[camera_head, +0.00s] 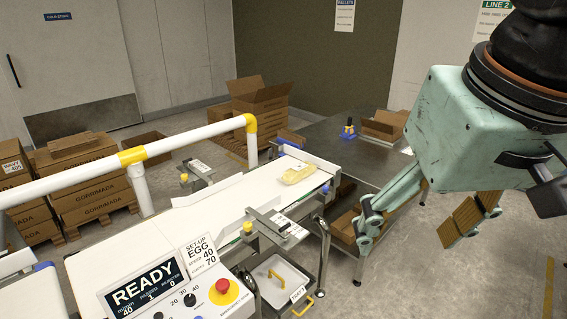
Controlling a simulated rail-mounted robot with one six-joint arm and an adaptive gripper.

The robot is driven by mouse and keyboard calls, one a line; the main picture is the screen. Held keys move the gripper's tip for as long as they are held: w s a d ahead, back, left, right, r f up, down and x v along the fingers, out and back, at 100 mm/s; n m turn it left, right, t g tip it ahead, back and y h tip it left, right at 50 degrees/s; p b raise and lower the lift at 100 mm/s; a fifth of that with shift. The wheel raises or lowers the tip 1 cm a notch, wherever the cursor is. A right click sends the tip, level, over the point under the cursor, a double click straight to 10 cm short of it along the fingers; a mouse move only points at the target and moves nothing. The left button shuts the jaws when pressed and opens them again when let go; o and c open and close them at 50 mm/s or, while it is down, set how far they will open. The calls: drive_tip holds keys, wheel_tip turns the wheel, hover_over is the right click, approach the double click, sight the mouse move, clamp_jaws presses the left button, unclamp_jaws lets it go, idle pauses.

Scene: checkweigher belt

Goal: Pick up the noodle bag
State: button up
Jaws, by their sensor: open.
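The noodle bag (299,174) looks like a small yellow pack. It lies flat on the white belt (245,190), close to the belt's far right end. My gripper (412,240) is large in the right foreground, teal with brown ribbed finger pads. Its fingers are spread wide apart with nothing between them. It is to the right of the bag and apart from it, nearer to the camera.
A white and yellow rail (190,137) runs behind the belt. The control panel (170,285) reads READY, with a red stop button (223,286). A grey table (345,150) holds an open carton (384,124). Stacked cartons (85,180) stand at left.

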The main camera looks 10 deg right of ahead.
drive_tip(key=w+r+m, duration=0.1)
drive_tip(key=w+r, duration=0.4)
drive_tip(key=w, duration=0.7)
drive_tip(key=m+h+p, duration=0.2)
drive_tip(key=m+p, duration=0.1)
drive_tip(key=m, duration=0.6)
hover_over(300, 167)
drive_tip(key=s+a, duration=0.2)
drive_tip(key=s, duration=0.2)
wheel_tip(300, 167, down, 35)
drive_tip(key=shift+a+r, duration=0.1)
drive_tip(key=shift+x, duration=4.25)
